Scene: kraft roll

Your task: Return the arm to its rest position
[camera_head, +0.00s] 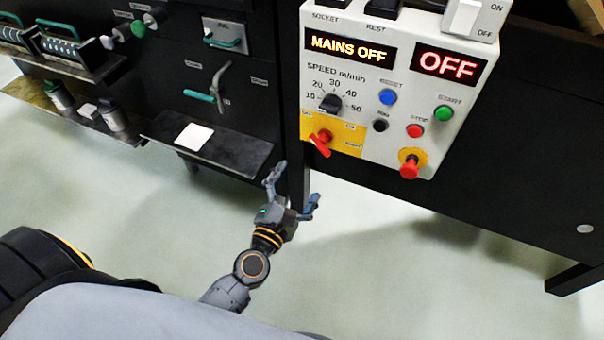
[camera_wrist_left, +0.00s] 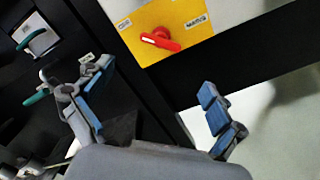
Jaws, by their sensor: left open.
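My left gripper (camera_head: 293,190) is open and empty in the head view, low in front of a dark machine post and below the control panel. Its spread fingers with blue pads also show in the left wrist view (camera_wrist_left: 160,112). The control panel (camera_head: 355,75) hangs above it and reads MAINS OFF and OFF. A red rotary switch (camera_head: 321,141) on a yellow plate sits at the panel's lower left. In the left wrist view the red switch (camera_wrist_left: 160,40) is above the fingers and apart from them. My right gripper is in neither view.
A dark shelf (camera_head: 236,152) with a white card (camera_head: 194,137) juts out left of the gripper. A teal-handled lever (camera_head: 212,93) is above it. A red stop knob (camera_head: 409,168) protrudes from the panel. The pale floor (camera_head: 400,280) is clear at lower right.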

